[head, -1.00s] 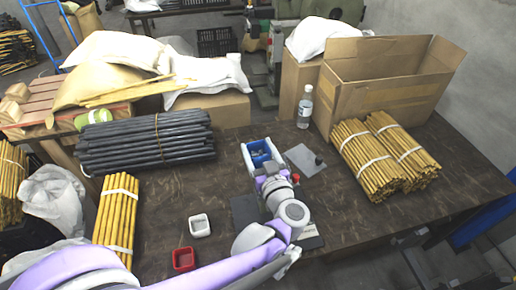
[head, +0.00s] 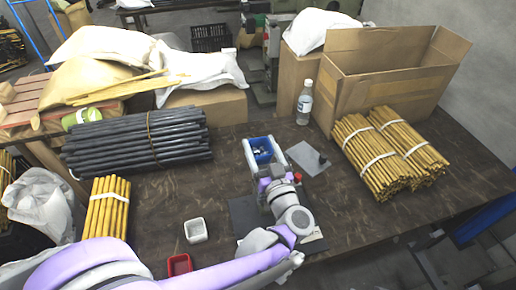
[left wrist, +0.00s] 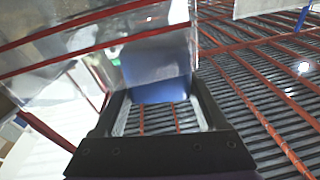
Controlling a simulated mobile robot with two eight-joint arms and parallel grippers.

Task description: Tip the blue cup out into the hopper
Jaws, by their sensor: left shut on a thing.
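The blue cup (head: 262,149) is between the pale fingers of my left gripper (head: 260,150), over the middle of the bench in the head view. My left gripper is shut on it. In the left wrist view the cup (left wrist: 160,80) shows as a blue shape between the fingers, partly behind a clear, glassy area. The cup's dark opening faces the head camera; its contents are too small to tell. I cannot pick out the hopper with certainty. My right gripper is not in view.
A grey plate (head: 307,159) with a small dark piece lies right of the cup. A white box (head: 196,231) and a red box (head: 179,265) stand at the front left. Dark rods (head: 135,140), yellow bundles (head: 365,155), a bottle (head: 305,103) and a carton (head: 385,80) surround the clear middle.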

